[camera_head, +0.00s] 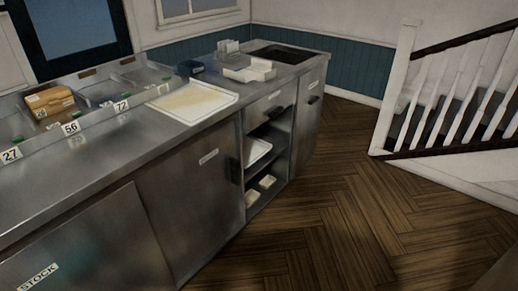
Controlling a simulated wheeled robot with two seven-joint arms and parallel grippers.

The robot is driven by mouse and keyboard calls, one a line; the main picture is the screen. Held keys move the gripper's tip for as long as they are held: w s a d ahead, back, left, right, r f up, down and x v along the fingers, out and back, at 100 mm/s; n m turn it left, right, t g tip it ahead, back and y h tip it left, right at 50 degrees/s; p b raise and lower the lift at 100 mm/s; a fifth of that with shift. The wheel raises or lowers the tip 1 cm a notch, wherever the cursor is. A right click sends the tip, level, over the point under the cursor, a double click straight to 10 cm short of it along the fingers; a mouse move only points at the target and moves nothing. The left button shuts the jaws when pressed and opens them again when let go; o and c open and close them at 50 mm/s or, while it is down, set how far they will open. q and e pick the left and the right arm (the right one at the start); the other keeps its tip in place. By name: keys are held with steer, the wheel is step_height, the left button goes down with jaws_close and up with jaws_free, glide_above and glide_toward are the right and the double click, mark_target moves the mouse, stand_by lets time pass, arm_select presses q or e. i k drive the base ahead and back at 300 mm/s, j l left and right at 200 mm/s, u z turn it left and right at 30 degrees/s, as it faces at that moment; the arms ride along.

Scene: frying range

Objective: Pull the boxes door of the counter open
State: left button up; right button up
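A steel counter (150,150) runs from the lower left to the back centre. A front door with a STOCK label (100,245) is at lower left and looks closed. The middle door (190,205) is closed, has a small label too blurred to read and a dark handle (236,171) at its right edge. A narrow door (307,125) at the far right end has a dark handle (313,100) and looks closed; its label is unreadable. I cannot tell which door is marked for boxes. Neither gripper is in view.
An open shelf bay (266,145) holds white containers below a drawer (272,103). Wooden floor (340,220) is clear before the counter. A staircase (450,110) stands right.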

mark_target(190, 201)
steer(key=i+l+z, duration=0.1)
steer(key=i+z, duration=0.4)
steer(key=i, duration=0.2)
steer(key=i+j+z, duration=0.2)
steer(key=i+z, duration=0.3)
steer(key=i, duration=0.25)
steer(key=i+z, duration=0.2)
steer(key=i, duration=0.5)
steer(key=i+l+u, duration=0.1)
steer(key=u, duration=0.15)
steer(key=i+l+u, duration=0.25)
steer(key=l+u, duration=0.2)
steer(key=u, duration=0.2)
steer(key=l+u, duration=0.2)
steer(key=u, duration=0.15)
steer(key=l+u, duration=0.2)
steer(key=u, duration=0.2)
steer(key=l+u, duration=0.2)
steer(key=u, duration=0.15)
steer(key=k, duration=0.05)
